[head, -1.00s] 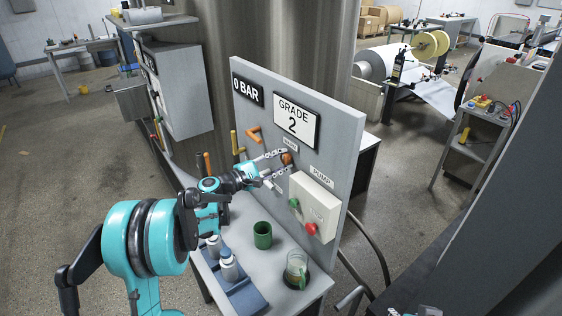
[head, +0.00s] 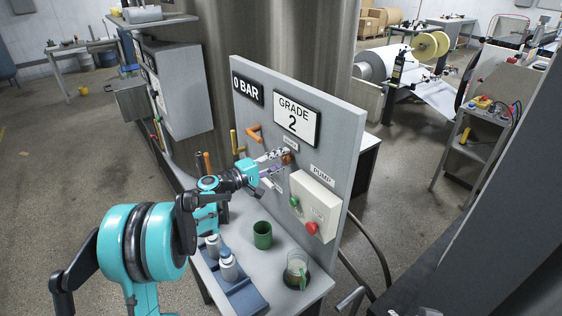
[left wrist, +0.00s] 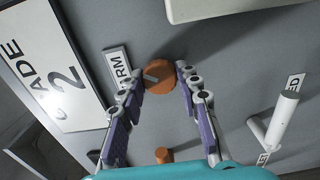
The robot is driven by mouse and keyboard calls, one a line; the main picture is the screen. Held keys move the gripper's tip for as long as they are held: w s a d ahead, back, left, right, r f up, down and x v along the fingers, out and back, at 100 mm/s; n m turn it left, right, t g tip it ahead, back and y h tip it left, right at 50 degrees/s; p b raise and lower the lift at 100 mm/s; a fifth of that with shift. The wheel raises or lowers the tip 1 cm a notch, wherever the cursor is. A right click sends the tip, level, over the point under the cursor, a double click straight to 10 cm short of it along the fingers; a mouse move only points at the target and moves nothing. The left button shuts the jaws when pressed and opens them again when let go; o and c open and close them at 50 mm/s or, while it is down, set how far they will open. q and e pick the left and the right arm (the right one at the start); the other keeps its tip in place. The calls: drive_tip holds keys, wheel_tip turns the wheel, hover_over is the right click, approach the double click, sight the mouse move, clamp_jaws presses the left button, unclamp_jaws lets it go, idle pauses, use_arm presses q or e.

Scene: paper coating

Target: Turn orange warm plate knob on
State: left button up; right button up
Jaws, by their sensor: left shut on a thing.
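The orange warm plate knob (head: 287,157) is on the grey upright panel, below the GRADE 2 sign. In the left wrist view the knob (left wrist: 160,74) is round with a grey mark on its face, beside a label ending in "ARM" (left wrist: 119,73). My left gripper (head: 282,159) reaches the panel from the left and is shut on the knob. In the left wrist view its two fingers (left wrist: 161,78) hold the knob from opposite sides. The fingers partly hide the knob in the head view. My right gripper is not in view.
Right of the knob is a white PUMP box (head: 315,205) with green and red buttons. Orange and yellow handles (head: 254,133) stand out left of the gripper. Below are a green cup (head: 262,235), a glass beaker (head: 297,268) and bottles in a blue tray (head: 245,293).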

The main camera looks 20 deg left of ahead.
use_arm(q)
drive_tip(key=m, duration=0.5)
drive_tip(key=shift+b, duration=0.3)
drive_tip(key=shift+m, duration=0.3)
drive_tip(key=o, duration=1.2)
drive_tip(key=shift+c, duration=0.2)
drive_tip(key=v, duration=1.2)
